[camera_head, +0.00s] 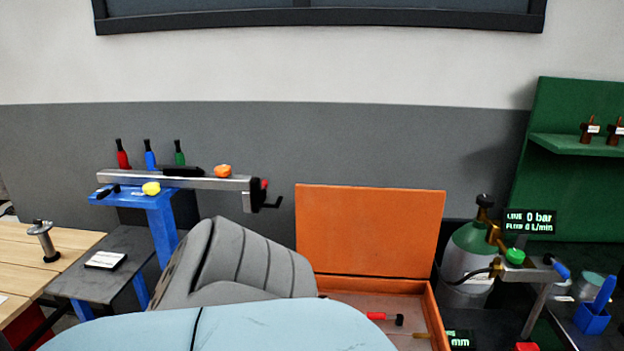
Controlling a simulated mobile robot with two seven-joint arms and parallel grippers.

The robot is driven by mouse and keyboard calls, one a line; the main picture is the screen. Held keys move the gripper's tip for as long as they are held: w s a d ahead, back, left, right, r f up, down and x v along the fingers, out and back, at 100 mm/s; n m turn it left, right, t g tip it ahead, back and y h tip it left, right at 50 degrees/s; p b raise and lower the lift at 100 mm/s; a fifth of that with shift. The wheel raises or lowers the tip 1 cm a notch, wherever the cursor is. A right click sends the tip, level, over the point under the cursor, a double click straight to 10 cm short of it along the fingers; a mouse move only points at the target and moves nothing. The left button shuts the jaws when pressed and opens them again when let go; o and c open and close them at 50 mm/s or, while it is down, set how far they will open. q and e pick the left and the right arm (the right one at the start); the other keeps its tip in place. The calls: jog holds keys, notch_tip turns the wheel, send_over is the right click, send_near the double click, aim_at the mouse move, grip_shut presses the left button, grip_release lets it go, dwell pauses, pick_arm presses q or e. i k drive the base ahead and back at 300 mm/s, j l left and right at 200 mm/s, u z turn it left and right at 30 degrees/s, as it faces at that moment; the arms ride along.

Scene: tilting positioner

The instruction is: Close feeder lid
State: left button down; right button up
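An orange box (431,315) stands at the lower middle right, and its flat orange lid (370,232) stands open, nearly upright at the back. This is the only open lid I see; no readable label marks it as the feeder. Inside the box are a red-handled tool (384,317) and a small yellowish tool (421,335). The front left of the box is hidden behind a large pale blue shape in the foreground. Neither of my grippers shows in this view.
A grey ribbed shape (240,262) rises left of the lid. A gas cylinder (472,258) with a gauge display (529,221) stands right of the box. A blue stand (160,225) with a metal beam (205,181) is at left, beside a wooden table (20,275).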

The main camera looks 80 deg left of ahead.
aim_at(364, 231)
jog(key=k+j, duration=0.7)
jog(key=k, duration=0.1)
